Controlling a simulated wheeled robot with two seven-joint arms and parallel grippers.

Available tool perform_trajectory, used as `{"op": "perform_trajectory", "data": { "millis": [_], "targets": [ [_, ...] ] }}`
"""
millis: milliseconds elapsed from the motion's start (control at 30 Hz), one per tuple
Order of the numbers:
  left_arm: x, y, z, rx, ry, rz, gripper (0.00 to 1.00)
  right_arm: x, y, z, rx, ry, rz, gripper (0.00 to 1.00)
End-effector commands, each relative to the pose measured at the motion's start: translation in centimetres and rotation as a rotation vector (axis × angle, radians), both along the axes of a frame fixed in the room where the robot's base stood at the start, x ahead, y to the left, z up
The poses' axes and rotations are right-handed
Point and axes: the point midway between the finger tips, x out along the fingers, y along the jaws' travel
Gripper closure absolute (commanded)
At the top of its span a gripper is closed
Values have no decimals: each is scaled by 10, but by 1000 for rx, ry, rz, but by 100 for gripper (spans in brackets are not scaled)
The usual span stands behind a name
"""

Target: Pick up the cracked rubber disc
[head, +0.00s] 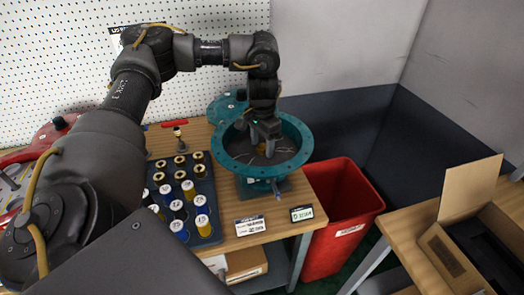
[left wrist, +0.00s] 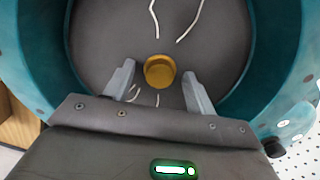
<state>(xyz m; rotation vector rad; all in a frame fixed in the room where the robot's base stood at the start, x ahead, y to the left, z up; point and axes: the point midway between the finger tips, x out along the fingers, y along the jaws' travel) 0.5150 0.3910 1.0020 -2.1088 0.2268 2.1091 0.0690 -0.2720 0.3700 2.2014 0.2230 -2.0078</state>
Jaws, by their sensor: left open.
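The cracked rubber disc (left wrist: 105,45) is dark grey with white crack lines and lies inside the round teal housing (head: 303,145). A brass-coloured knob (left wrist: 159,71) stands at its middle. In the left wrist view the teal wall of the housing (left wrist: 268,45) surrounds the disc. My left gripper (head: 266,150) reaches down into the housing from above. It is open, with one finger on each side of the knob and a gap to each. In the head view the gripper hides part of the disc (head: 285,148). My right gripper is not in view.
A dark tray (head: 211,186) with several labelled cylinders stands left of the housing. A red bin (head: 345,215) is beside the table's right edge. An open cardboard box (head: 450,262) sits on another table at right. A white pegboard (head: 60,50) is behind.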

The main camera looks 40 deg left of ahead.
Motion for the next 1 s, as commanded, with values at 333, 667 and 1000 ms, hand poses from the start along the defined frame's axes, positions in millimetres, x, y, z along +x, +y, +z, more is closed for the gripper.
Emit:
{"op": "perform_trajectory", "data": {
  "millis": [333,667,1000],
  "targets": [
    [0,0,0,0,0,0,76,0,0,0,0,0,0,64],
    [0,0,1,0,-1,0,99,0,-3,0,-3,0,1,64],
    [1,0,22,1,-4,-1,99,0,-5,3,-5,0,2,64]
  ]
}}
